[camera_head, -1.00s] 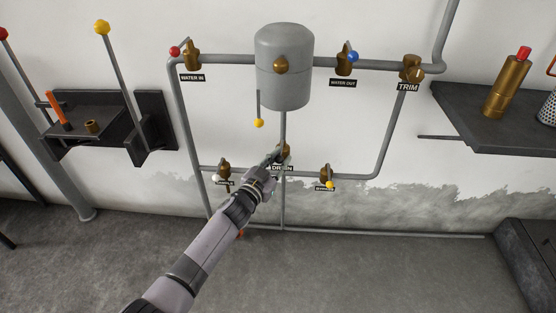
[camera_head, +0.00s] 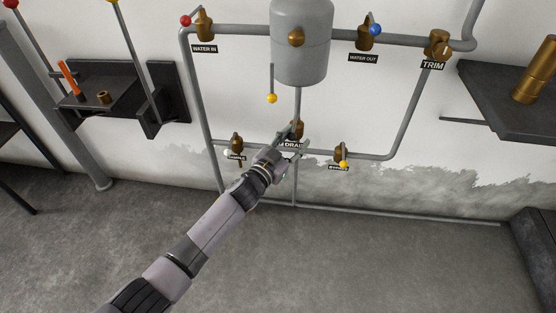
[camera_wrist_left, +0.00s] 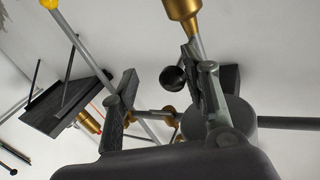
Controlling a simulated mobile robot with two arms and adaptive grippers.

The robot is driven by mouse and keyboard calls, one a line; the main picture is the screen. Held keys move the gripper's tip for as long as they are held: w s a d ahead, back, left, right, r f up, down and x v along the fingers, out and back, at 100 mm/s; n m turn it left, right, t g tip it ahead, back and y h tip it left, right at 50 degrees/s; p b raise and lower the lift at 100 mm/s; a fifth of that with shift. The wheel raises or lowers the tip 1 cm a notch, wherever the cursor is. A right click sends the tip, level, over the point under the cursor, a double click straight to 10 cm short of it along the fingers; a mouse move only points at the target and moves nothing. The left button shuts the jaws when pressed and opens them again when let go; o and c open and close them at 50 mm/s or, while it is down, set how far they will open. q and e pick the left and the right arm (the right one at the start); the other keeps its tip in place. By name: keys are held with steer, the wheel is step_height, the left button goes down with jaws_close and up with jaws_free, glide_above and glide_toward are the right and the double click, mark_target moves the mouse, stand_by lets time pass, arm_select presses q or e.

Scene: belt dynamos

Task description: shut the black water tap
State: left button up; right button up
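The brass drain valve (camera_head: 297,128) sits on the vertical pipe below the grey tank, by a label reading DRAIN. A black ball knob (camera_wrist_left: 173,78) shows in the left wrist view, between the fingers and nearer the right-hand one. In the head view this knob is hidden or too small to tell. My left gripper (camera_head: 292,140) is open in front of the drain valve and partly covers its label. In the left wrist view its two fingers (camera_wrist_left: 167,88) are spread apart, with no clear contact on the knob. My right gripper is in neither view.
Other brass valves include a red-knobbed one (camera_head: 204,24), a blue-knobbed one (camera_head: 366,36) and a yellow-knobbed one (camera_head: 341,153). Dark shelves (camera_head: 520,110) flank the piping.

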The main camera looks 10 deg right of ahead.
arm_select(q)
steer(key=v, duration=0.6)
steer(key=shift+w+a+r, duration=0.1)
steer(key=shift+a+r, duration=0.25)
steer(key=v, duration=0.5)
steer(key=shift+d+f, duration=0.2)
steer(key=shift+f, duration=0.1)
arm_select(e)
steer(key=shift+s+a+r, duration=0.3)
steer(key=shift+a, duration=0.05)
